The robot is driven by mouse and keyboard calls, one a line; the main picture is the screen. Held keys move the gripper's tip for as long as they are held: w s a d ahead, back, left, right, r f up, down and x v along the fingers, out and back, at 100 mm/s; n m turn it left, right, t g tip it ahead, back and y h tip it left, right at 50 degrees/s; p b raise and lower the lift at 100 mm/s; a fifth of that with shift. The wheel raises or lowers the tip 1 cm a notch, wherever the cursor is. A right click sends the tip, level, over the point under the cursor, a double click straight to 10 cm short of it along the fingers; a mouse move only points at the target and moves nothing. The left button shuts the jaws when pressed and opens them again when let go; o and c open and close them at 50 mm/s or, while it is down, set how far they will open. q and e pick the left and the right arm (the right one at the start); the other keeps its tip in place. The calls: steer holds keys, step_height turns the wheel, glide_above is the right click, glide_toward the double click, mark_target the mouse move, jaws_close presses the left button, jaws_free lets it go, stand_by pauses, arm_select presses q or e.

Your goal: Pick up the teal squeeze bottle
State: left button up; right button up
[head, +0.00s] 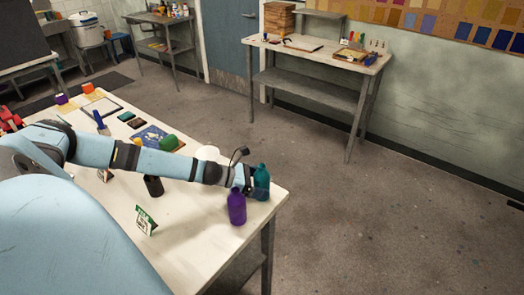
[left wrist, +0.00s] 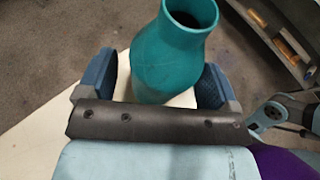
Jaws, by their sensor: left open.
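The teal squeeze bottle (head: 262,181) stands upright near the right end of the white table. In the left wrist view the teal bottle (left wrist: 172,45) shows its open round mouth and sits between the two blue fingers. My left gripper (head: 252,186) is at the bottle with its jaws open, one finger on either side; in the left wrist view the left gripper (left wrist: 162,82) shows gaps beside the bottle low down. The dark palm bar hides the lower part of the bottle. My right gripper is not in view.
A purple bottle (head: 237,207) stands close in front of the teal one, and its edge shows in the left wrist view (left wrist: 280,163). A green-and-white card (head: 146,220) and a dark cup (head: 154,186) stand on the table (head: 190,235). The table's right edge is close by.

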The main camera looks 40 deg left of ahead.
arm_select(q)
steer(key=c, duration=1.1)
steer(key=shift+r, duration=0.1)
